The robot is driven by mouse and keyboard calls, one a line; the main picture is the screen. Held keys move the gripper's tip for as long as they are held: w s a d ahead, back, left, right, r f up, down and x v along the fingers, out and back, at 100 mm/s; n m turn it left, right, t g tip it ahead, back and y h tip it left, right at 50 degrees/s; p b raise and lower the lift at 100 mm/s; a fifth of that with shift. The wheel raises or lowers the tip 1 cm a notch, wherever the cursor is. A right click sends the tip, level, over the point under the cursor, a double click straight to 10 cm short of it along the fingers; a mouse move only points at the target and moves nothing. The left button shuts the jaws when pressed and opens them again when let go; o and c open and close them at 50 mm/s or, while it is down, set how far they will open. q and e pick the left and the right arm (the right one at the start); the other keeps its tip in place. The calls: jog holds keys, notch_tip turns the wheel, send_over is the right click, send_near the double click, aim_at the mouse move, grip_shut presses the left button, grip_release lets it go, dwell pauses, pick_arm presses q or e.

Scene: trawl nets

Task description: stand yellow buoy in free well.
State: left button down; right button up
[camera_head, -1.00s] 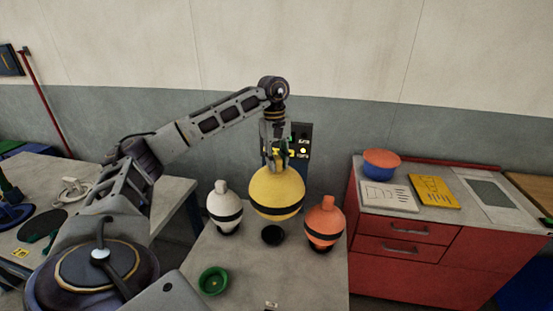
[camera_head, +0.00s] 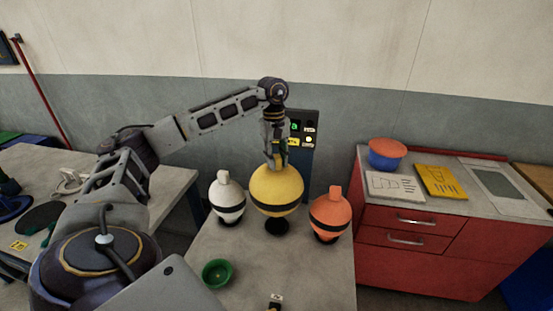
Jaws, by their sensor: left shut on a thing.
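The yellow buoy (camera_head: 276,184) with a black band is upright in the middle of the grey table. My left gripper (camera_head: 275,162) is above it, shut on its top. The buoy's underside is at a black well (camera_head: 277,227), whose front rim shows below it; how deep it sits is hidden. A white buoy (camera_head: 227,199) stands upright in a black well to the left, and an orange buoy (camera_head: 330,212) in another to the right. My right gripper is not in view.
A green ring-shaped dish (camera_head: 217,273) lies on the table (camera_head: 250,262) at front left. A dark panel with lights (camera_head: 303,132) stands behind. A red cabinet (camera_head: 425,245) at right bears a red-and-blue bowl (camera_head: 387,153) and flat cards.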

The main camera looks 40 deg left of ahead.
aim_at(277, 172)
pick_arm(q)
jog(key=shift+f, duration=0.1)
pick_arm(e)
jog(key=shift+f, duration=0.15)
pick_arm(q)
jog(key=shift+f+b, duration=1.95)
jog(key=shift+f, duration=0.8)
jog(key=shift+f+b, duration=0.35)
jog(key=shift+f, duration=0.25)
jog(key=shift+f+b, duration=0.4)
jog(key=shift+f, duration=0.25)
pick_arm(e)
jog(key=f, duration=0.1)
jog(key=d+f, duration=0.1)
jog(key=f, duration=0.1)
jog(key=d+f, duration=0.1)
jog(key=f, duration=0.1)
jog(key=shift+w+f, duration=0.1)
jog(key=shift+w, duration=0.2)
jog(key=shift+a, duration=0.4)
pick_arm(q)
jog(key=shift+f+b, duration=0.4)
jog(key=shift+f, duration=0.25)
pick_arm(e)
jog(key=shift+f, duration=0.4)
pick_arm(q)
jog(key=c, duration=1.1)
grip_release()
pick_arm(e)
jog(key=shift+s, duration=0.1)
